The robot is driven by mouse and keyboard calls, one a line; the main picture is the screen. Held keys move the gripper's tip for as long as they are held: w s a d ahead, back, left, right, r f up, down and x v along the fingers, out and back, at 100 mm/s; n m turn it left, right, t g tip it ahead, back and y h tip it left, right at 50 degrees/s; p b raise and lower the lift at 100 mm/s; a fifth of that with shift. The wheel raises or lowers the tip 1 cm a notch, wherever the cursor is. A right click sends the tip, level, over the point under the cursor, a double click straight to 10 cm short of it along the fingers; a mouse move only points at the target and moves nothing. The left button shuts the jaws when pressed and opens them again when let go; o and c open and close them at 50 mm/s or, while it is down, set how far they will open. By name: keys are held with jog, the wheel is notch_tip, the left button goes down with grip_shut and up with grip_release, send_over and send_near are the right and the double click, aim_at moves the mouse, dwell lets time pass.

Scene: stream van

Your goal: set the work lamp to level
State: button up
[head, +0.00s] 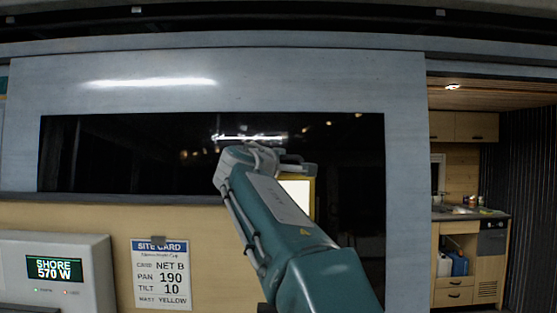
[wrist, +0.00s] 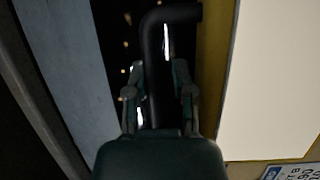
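The work lamp (head: 295,194) has a yellow body and a bright white panel, and in the head view it is partly hidden behind my arm. In the wrist view its white face (wrist: 275,80) fills the right side, with a yellow edge. A black bent handle (wrist: 153,50) beside it runs down between my fingers and turns right at its top. My gripper (wrist: 158,80) has a finger close on each side of the handle and appears shut on it. In the head view my gripper is mostly hidden by my arm. The exact tilt of the lamp is hard to judge.
A dark window (head: 110,150) in a grey frame lies behind the arm. A site card (head: 160,273) and a grey power box (head: 55,270) reading SHORE 570 W are at lower left. A kitchen unit (head: 460,265) stands at right.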

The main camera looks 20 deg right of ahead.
jog(key=shift+r, duration=0.1)
jog(key=shift+s+a, duration=0.25)
jog(key=v, duration=1.1)
jog(key=shift+f, duration=0.2)
jog(key=shift+s+a+f, duration=0.1)
jog(key=shift+s, duration=0.05)
jog(key=s+d+f+m+g+y, duration=0.1)
jog(key=s+f+g+y, duration=0.1)
jog(key=s+f, duration=0.35)
jog(key=s+f+m+g+y, duration=0.1)
jog(key=s+f+m+y, duration=0.1)
jog(key=f, duration=0.7)
jog(key=s+d+f+m+g+y, duration=0.1)
jog(key=s+f+g+y, duration=0.2)
jog(key=f, duration=0.4)
jog(key=s+a+f+m+g+y, duration=0.1)
jog(key=s+a+f+m+y, duration=0.1)
jog(key=s+f, duration=0.5)
jog(key=s+a+f+m+y, duration=0.3)
jog(key=s+f, duration=0.4)
jog(key=f, duration=0.4)
jog(key=shift+s+a+f+g+y, duration=0.3)
jog(key=shift+s+a+f+g, duration=0.1)
jog(key=shift+a, duration=0.35)
